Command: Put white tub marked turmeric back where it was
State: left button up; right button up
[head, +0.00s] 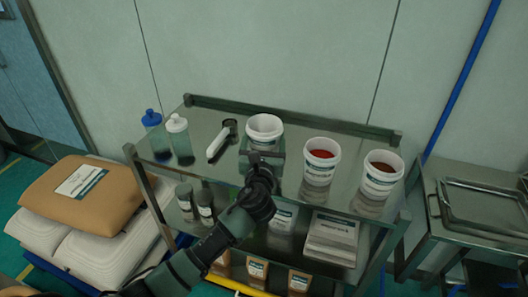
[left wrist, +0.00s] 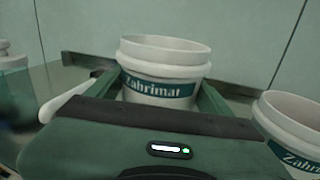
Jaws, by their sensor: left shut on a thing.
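A white tub (head: 265,127) is at the middle of the steel rack's top shelf, in line with two other white tubs. In the left wrist view the same tub (left wrist: 165,72) is upright, with a teal label reading "Zahrimat"; I cannot read turmeric on it. My left gripper (head: 264,148) is shut on this tub, one finger on each side. The gripper body hides the tub's lower part, so I cannot tell whether it touches the shelf. My right gripper is not in view.
A tub with red contents (head: 320,158) and a tub with darker contents (head: 382,175) stand to the right. The shelf (head: 345,192) has a raised back rail.

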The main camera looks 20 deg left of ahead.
pick_arm(q)
notch_tip(320, 180, down, 4)
jog(key=shift+r+b, duration=0.1)
jog(key=shift+b, duration=0.2)
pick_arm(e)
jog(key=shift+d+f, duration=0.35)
pick_arm(q)
jog(key=o, duration=1.6)
jog(key=shift+f, duration=0.25)
jog(key=shift+r, duration=0.15)
jog(key=shift+s+d, duration=0.1)
jog(key=shift+s, duration=0.25)
jog(key=b+v, duration=0.1)
jog(key=v, duration=1)
jog(key=shift+s, duration=0.2)
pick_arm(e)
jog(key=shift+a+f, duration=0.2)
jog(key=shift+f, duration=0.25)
